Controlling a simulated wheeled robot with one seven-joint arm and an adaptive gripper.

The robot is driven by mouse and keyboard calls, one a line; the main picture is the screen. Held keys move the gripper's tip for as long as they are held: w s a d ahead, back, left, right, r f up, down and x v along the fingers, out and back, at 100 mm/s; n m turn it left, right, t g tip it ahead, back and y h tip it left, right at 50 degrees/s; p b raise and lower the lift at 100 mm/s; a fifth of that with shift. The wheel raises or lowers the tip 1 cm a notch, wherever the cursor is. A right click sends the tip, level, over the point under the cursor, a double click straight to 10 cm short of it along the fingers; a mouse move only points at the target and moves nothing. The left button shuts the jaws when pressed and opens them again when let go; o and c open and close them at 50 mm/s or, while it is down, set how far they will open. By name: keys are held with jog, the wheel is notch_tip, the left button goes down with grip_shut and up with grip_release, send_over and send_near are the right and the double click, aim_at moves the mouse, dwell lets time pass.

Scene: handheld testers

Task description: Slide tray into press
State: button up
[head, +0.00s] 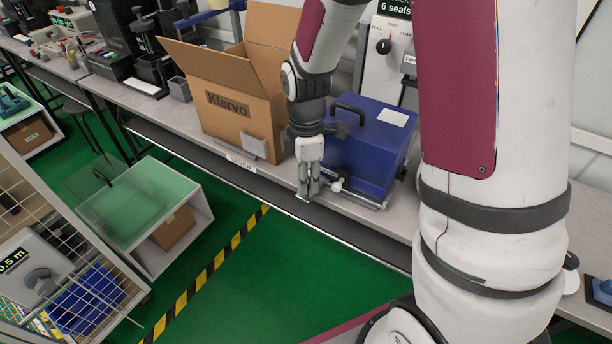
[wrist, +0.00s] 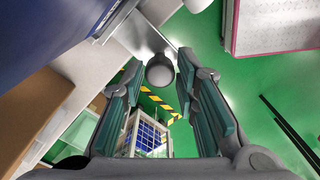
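The press (head: 362,150) is a blue box-shaped unit with a black handle on top, standing at the bench's front edge. A thin metal tray (head: 368,202) shows along its lower front; how far it reaches inside is hidden. My gripper (head: 309,194) points down just left of the press's front corner, close to a pale round knob (head: 337,185). In the wrist view, a grey round knob (wrist: 160,70) at a metal plate (wrist: 143,36) lies between my fingertips. My fingers are apart, with a visible gap on either side of it. Whether a finger touches it I cannot tell.
An open cardboard box (head: 235,85) stands directly left of the press on the grey bench. A dial tester (head: 385,45) stands behind the press. Below are green floor, yellow-black tape (head: 222,258) and a glass-topped cabinet (head: 140,205). The floor before the bench is clear.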

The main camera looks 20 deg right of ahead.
aim_at(336, 112)
grip_shut()
jog(key=w+d, duration=0.2)
jog(key=d, duration=0.1)
jog(key=w+d, duration=0.5)
jog(key=d, duration=0.2)
jog(key=shift+w+p, duration=0.2)
jog(key=shift+p, duration=0.1)
jog(key=shift+d, duration=0.1)
jog(key=o, duration=0.6)
grip_release()
jog(key=shift+w, duration=0.1)
jog(key=shift+o, duration=0.3)
jog(key=shift+r, duration=0.1)
notch_tip(336, 112, up, 12)
jog(key=shift+f, duration=0.1)
